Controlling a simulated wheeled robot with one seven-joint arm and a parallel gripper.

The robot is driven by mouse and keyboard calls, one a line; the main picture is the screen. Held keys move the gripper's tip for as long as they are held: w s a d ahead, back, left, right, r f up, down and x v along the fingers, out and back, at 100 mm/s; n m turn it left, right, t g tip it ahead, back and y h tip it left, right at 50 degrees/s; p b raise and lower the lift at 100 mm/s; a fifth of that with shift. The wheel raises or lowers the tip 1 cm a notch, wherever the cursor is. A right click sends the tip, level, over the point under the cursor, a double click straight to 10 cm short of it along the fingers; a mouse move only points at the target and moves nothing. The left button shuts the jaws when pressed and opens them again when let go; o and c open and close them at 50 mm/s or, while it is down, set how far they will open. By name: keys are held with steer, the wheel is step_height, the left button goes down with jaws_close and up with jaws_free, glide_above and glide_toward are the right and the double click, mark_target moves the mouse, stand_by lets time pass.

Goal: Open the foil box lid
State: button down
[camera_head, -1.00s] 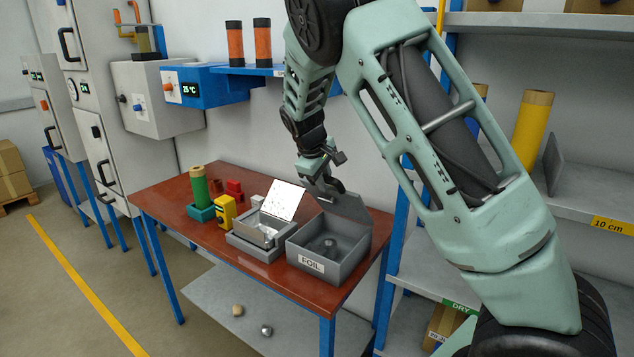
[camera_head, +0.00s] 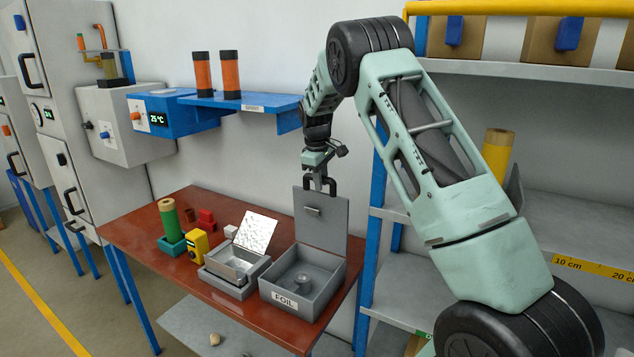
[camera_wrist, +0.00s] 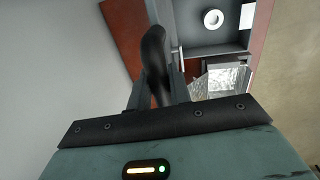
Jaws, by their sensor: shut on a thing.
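The grey foil box (camera_head: 284,300), labelled FOIL, stands on the red-brown table near its right end. Its grey lid (camera_head: 334,233) stands up roughly vertical at the back of the box, with a small handle on its face. In the wrist view a dark finger (camera_wrist: 155,60) lies by the lid, seen nearly edge-on, and the box interior (camera_wrist: 200,35) shows beyond. The exact finger contact is hard to see.
Left of the foil box is a smaller grey box (camera_head: 220,285) with a raised silvery sheet (camera_head: 257,231). A yellow piece (camera_head: 196,246), a green roll (camera_head: 169,219) and red blocks stand farther left. A blue wall shelf (camera_head: 257,101) is behind; shelving stands right.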

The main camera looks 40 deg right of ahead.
steer(key=shift+w+d, duration=0.25)
steer(key=shift+d, duration=0.4)
steer(key=c, duration=1.3)
jaws_free()
steer(key=shift+c, duration=0.2)
step_height(320, 180, up, 17)
steer(key=s+a+b, duration=0.1)
steer(key=a+b, duration=0.1)
steer(key=b, duration=0.2)
steer(key=shift+a, duration=0.4)
